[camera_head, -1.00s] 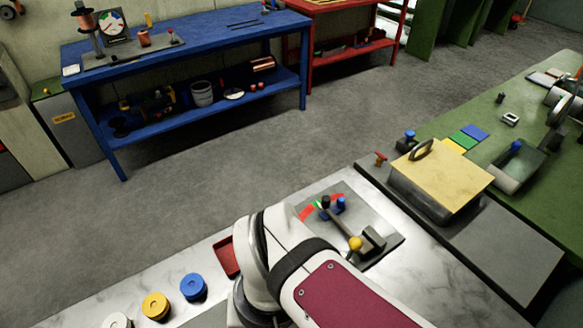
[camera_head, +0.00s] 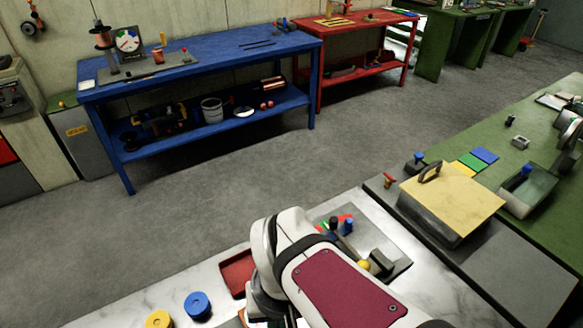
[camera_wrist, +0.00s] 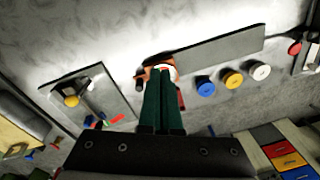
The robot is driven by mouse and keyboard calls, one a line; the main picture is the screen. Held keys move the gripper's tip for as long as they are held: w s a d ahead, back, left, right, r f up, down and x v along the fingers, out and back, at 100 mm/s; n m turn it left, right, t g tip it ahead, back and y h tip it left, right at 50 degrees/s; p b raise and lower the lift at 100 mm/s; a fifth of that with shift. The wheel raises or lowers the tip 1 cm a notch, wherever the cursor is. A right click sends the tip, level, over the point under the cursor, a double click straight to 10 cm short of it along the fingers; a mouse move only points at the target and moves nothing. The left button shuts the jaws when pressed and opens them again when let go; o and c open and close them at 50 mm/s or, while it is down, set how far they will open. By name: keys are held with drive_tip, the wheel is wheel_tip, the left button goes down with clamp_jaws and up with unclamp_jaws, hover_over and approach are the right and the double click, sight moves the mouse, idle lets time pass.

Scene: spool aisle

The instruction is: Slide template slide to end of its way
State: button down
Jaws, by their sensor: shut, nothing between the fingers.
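My gripper (camera_wrist: 160,78) is shut and empty; its dark green fingers show in the wrist view. Their tips are over a small orange-and-white thing (camera_wrist: 163,64), mostly hidden by the fingers; I cannot tell whether they touch. A long grey plate (camera_wrist: 220,48) lies just beside it. In the head view my arm hides the gripper. A grey plate (camera_head: 398,262) carries a lever with a yellow knob (camera_head: 363,266), a black knob, a blue knob and a red-green scale; it also shows in the wrist view (camera_wrist: 112,92). I cannot tell which part is the template slide.
A red tray (camera_head: 237,273) lies left of my arm. Blue (camera_head: 198,306) and yellow (camera_head: 157,320) spools stand on the marble bench. A yellow-topped box (camera_head: 452,196) with a handle stands at the right. The grey floor behind the bench is clear.

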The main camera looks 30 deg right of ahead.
drive_tip(key=w+d+f+n+t+h, duration=0.2)
drive_tip(key=w+d+f+h, duration=0.15)
drive_tip(key=w+d, duration=0.65)
drive_tip(key=n+t+h, duration=0.2)
drive_tip(key=n+t, duration=0.1)
drive_tip(key=n, duration=0.2)
approach(349, 224)
drive_tip(key=s+a+r, duration=0.1)
drive_tip(key=a, duration=0.1)
drive_tip(key=shift+s+r+y, duration=0.1)
drive_tip(key=shift+s+y, duration=0.1)
drive_tip(key=shift+y, duration=0.05)
drive_tip(key=x, duration=1)
drive_tip(key=shift+w, duration=0.1)
